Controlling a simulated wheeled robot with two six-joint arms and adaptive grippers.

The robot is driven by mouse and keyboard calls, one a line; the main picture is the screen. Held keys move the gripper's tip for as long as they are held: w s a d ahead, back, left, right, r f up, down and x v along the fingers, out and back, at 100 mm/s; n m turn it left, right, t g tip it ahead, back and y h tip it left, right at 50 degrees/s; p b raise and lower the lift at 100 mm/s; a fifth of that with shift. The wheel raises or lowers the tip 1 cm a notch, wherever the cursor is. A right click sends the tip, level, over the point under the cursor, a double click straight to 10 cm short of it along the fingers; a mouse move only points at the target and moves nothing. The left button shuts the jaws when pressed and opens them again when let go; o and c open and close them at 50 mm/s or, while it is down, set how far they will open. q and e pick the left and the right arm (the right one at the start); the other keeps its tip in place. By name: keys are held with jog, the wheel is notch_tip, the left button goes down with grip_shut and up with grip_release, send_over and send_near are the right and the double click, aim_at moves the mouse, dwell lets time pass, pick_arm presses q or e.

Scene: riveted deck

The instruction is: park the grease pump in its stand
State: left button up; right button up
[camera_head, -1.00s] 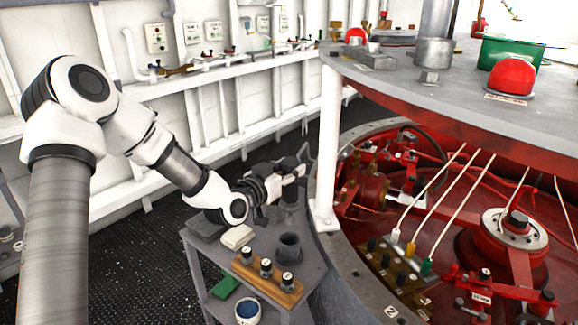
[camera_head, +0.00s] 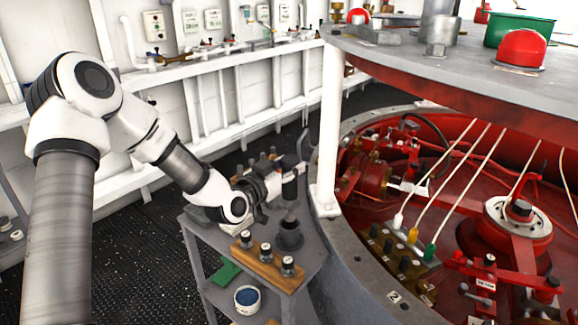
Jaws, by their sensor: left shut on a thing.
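My left gripper (camera_head: 287,176) is shut on the grease pump (camera_head: 290,190), a dark upright cylinder with a thin lower end and a curved handle or hose above. The gripper's fingers hide part of it. The stand (camera_head: 289,240) is a grey cup-like cylinder on the small grey cart top. The pump hangs over the stand, its thin lower end close to the cup's mouth. I cannot tell whether the tip is inside. My right gripper is not in view.
A wooden block (camera_head: 262,270) with several dark knobs lies in front of the stand. A white bowl (camera_head: 247,300) and a green item (camera_head: 224,273) sit on the lower shelf. A white post (camera_head: 328,130) and the round red machine stand close on the right.

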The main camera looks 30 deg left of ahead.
aim_at(285, 194)
pick_arm(q)
jog(key=shift+f, duration=0.1)
dwell(0.4)
jog(key=shift+f+b, duration=3.05)
jog(key=shift+f, duration=0.55)
jog(key=o, duration=1.4)
jog(key=shift+c, duration=0.2)
jog(key=shift+s, duration=0.1)
jog(key=s, duration=0.7)
jog(key=shift+a+r, duration=0.2)
jog(key=shift+r, duration=0.05)
jog(key=shift+s+d, duration=0.15)
jog(key=shift+s, duration=0.05)
